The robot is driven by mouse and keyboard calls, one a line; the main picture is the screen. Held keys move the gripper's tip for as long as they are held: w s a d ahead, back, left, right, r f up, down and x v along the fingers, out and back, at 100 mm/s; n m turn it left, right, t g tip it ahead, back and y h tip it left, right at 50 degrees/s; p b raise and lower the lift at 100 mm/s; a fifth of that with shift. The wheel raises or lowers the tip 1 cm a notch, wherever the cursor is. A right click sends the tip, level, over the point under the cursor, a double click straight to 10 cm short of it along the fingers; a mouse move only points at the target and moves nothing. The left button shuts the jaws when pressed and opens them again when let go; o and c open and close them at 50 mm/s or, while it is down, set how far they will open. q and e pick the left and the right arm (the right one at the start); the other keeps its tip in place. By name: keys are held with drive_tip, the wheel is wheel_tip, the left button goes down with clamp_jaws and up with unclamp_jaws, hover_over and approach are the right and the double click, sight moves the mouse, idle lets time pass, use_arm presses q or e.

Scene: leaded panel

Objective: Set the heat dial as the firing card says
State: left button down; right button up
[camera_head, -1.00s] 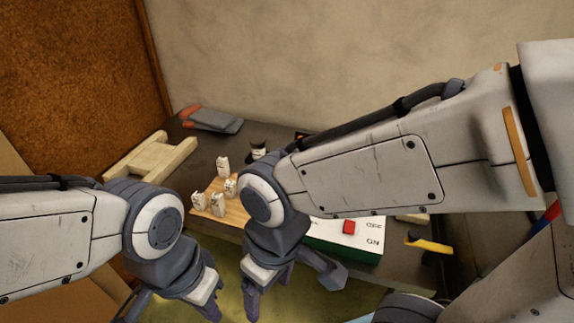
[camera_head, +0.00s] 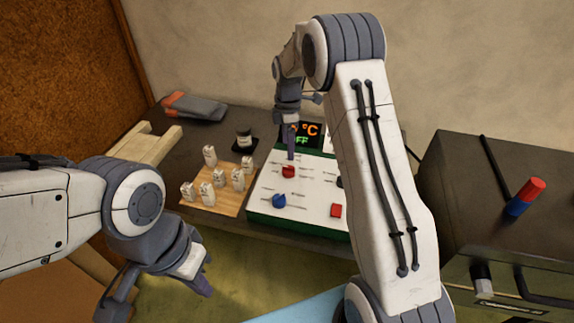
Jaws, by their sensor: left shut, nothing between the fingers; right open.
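A white-topped control box with green sides (camera_head: 262,211) stands on the bench. It carries a red knob (camera_head: 288,172), a blue knob (camera_head: 279,201) and a red square button (camera_head: 336,210). I cannot read which knob is the heat dial. A dark display (camera_head: 313,131) at its back shows an orange "°C" and green letters, partly hidden by my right gripper (camera_head: 291,143). That gripper is open and points down just behind and above the red knob; I cannot tell whether it touches. My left gripper (camera_head: 202,284) is shut and empty, low at front left. I cannot make out a firing card.
A wooden board (camera_head: 222,204) holds several small white pieces left of the box. A dark jar (camera_head: 243,141) stands behind it. A dark cabinet (camera_head: 490,190) with a red-and-blue handle (camera_head: 525,197) is at right. My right forearm hides the box's right part.

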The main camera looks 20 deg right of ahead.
sight(288, 167)
wheel_tip(288, 167, down, 9)
drive_tip(key=shift+a+f+p, duration=0.1)
drive_tip(key=shift+f+p, duration=0.1)
drive_tip(key=shift+p, duration=1)
clamp_jaws()
